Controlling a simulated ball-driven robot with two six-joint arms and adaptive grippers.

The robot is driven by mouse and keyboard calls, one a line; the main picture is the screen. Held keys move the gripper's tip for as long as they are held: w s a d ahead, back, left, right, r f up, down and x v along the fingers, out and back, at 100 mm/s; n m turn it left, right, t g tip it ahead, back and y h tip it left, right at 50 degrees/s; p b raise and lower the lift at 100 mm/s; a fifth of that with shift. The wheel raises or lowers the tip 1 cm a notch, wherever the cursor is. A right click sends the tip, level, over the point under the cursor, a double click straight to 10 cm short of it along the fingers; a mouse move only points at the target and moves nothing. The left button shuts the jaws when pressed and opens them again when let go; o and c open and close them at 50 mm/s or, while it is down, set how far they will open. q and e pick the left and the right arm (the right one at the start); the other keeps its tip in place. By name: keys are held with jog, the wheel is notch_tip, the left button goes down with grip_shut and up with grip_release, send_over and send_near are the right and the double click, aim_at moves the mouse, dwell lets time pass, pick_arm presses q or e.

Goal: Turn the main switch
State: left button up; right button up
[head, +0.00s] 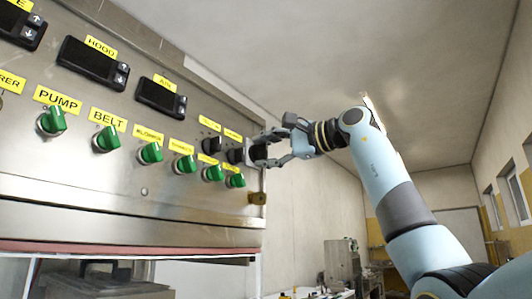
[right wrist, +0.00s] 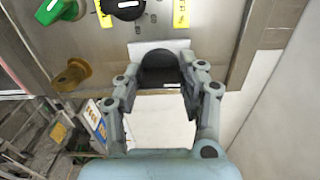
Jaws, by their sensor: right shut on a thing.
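The main switch (right wrist: 160,66) is a round black knob on a pale plate near the right edge of the steel control panel (head: 120,200). My right gripper (head: 258,151) reaches it from the right and is shut on it. In the right wrist view the two fingers of my right gripper (right wrist: 163,76) stand on either side of the black knob. The fingers hide most of the switch in the head view, and its pointing direction cannot be told. My left gripper is not in view.
Green knobs with yellow labels, such as the PUMP knob (head: 52,121), line the panel. Another black knob (right wrist: 125,8) and a brass fitting (right wrist: 72,75) are close to the gripped switch. Right of the panel is open room before a pale wall (head: 310,210).

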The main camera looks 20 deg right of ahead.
jog(key=shift+f, duration=0.1)
dwell(0.3)
jog(key=o, duration=1.2)
jog(key=shift+c, duration=0.2)
jog(key=shift+s, duration=0.1)
jog(key=v, duration=1.1)
jog(key=shift+s+d, duration=0.3)
